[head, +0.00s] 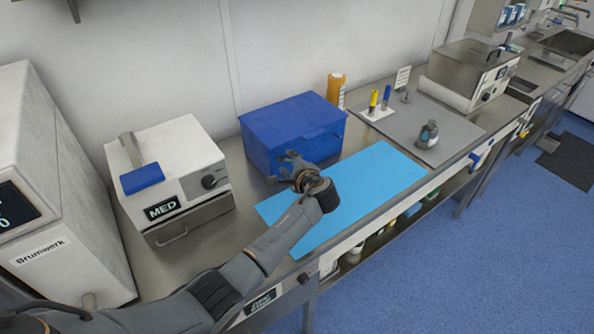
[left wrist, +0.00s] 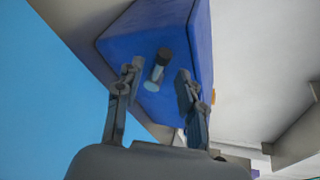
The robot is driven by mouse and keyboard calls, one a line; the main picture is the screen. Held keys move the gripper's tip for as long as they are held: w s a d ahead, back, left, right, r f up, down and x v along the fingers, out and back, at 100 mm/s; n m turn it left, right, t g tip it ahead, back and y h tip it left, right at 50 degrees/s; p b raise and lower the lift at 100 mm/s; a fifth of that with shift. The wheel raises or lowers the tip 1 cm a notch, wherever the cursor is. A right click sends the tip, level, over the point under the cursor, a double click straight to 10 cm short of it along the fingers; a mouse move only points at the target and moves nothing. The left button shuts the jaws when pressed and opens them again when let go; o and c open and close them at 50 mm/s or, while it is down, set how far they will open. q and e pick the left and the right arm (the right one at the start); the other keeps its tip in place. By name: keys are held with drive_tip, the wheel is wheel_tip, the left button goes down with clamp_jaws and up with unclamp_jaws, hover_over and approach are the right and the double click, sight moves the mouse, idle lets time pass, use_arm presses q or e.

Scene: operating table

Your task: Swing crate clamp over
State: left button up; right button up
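The blue crate (head: 290,122) with its lid down stands on the steel counter against the wall. It fills the upper middle of the left wrist view (left wrist: 180,28). A short dark clamp lever (left wrist: 158,66) with a pale round end stands out from the crate's face. My left gripper (head: 286,164) is in front of the crate's near side. In the left wrist view its two fingers (left wrist: 158,88) are apart, one on each side of the clamp lever, with visible gaps. In the head view the gripper hides the clamp. My right gripper is not in view.
A light blue mat (head: 375,185) lies right of the crate, mostly bare. A white MED unit (head: 180,160) with a blue-ended lever stands to the left. An orange bottle (head: 335,88) and a grey tray (head: 455,130) with small items are to the right.

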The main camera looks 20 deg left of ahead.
use_arm(q)
drive_tip(key=v, duration=1)
drive_tip(key=shift+s, duration=0.2)
drive_tip(key=shift+d+r, duration=0.1)
